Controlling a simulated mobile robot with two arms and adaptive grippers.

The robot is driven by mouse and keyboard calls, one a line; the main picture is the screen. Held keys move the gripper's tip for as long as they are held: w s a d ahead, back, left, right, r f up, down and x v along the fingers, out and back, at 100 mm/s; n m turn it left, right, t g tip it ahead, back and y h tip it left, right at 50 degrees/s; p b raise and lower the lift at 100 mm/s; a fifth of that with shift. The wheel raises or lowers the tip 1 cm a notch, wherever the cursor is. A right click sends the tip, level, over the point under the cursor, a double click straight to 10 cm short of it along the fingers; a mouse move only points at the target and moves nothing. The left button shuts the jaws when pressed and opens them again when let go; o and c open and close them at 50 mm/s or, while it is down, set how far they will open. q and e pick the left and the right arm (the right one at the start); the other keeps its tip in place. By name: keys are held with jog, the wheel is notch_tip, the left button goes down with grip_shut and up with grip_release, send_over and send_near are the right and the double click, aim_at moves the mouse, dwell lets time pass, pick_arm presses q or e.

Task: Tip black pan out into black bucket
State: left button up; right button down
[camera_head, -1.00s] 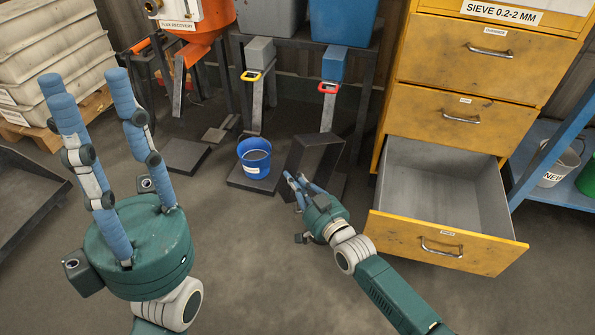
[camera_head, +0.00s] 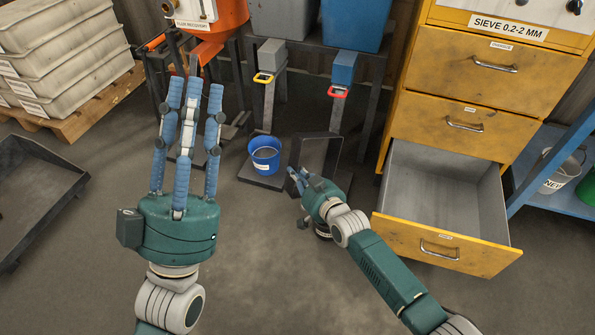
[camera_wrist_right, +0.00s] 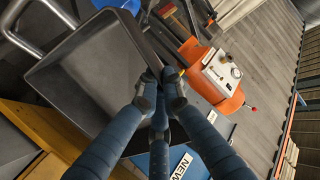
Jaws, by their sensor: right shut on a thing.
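The black pan (camera_head: 318,153) stands steeply tilted near the floor, right of the blue bucket. My right gripper (camera_head: 298,177) is shut on its near left edge. In the right wrist view the pan (camera_wrist_right: 95,75) fills the upper left, with the fingers (camera_wrist_right: 160,88) closed on its rim; its visible grey inside shows no clear load. My left gripper (camera_head: 194,88) is open and empty at the left, its long blue fingers spread and pointing away from me. I cannot make out a black bucket for sure.
A blue bucket (camera_head: 265,153) stands on a dark plate below the spouts. An open yellow drawer (camera_head: 447,240) juts out right of my right arm. An orange machine (camera_head: 225,22) stands behind. A dark tray (camera_head: 35,195) lies far left. The middle floor is clear.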

jog(key=shift+w+a+r+g+p, duration=0.15)
jog(key=shift+w+a+g+p, duration=0.3)
jog(key=shift+p, duration=0.5)
pick_arm(q)
jog(key=w+f+g+y, duration=0.2)
jog(key=w+f+g, duration=0.3)
jog(key=f, duration=0.4)
jog(key=shift+w+d+g, duration=0.3)
jog(key=shift+w+d, duration=0.05)
jog(key=shift+w, duration=0.4)
pick_arm(e)
jog(key=shift+w+d+h, duration=0.1)
jog(key=shift+h, duration=0.2)
pick_arm(q)
jog(key=shift+f, duration=0.1)
